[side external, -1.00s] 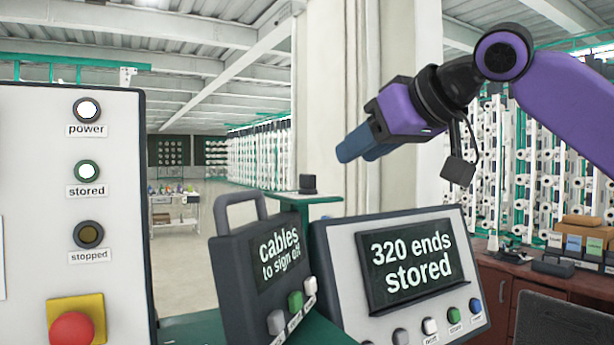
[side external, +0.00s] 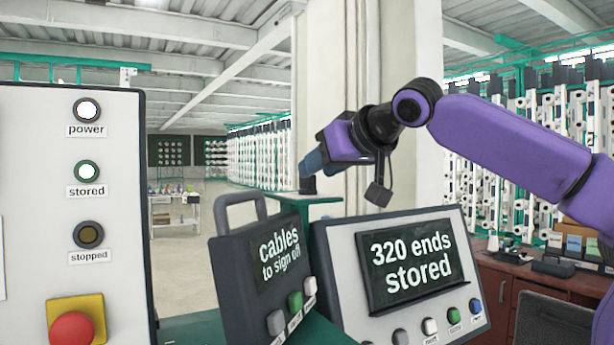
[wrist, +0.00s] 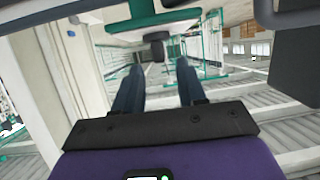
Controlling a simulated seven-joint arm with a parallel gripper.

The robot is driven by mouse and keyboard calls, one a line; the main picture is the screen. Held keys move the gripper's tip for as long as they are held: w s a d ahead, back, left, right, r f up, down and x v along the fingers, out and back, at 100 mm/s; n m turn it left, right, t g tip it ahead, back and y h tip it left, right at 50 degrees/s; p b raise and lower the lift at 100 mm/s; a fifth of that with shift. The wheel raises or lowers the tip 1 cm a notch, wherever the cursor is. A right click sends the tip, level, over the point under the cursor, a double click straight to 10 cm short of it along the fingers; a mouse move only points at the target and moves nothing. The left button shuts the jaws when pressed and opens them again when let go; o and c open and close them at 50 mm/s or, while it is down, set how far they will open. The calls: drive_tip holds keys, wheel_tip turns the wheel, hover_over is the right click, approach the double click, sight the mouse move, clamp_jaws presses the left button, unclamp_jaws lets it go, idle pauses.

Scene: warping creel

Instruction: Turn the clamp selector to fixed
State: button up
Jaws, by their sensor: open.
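A small black knob (side external: 307,186), which looks like the clamp selector, stands on a green bracket top (side external: 318,199) in the side external view. In the wrist view a dark knob (wrist: 155,42) shows ahead, between and beyond the fingertips. My gripper (side external: 309,166) is open and empty, with its blue fingers just above the knob in the side view. In the wrist view the two fingers (wrist: 159,75) are spread apart. I cannot tell whether a finger touches the knob. The knob's pointer and any position marks are too small to read.
A dark handled box (side external: 265,270) reading "cables to sign off" and a panel (side external: 410,262) reading "320 ends stored" stand below my arm. A light control box (side external: 100,200) with a red button (side external: 72,329) is at left. A pale column (side external: 365,100) rises behind the gripper.

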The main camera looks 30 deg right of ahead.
sight(308, 184)
drive_tip(key=shift+x, duration=2.55)
clamp_jaws()
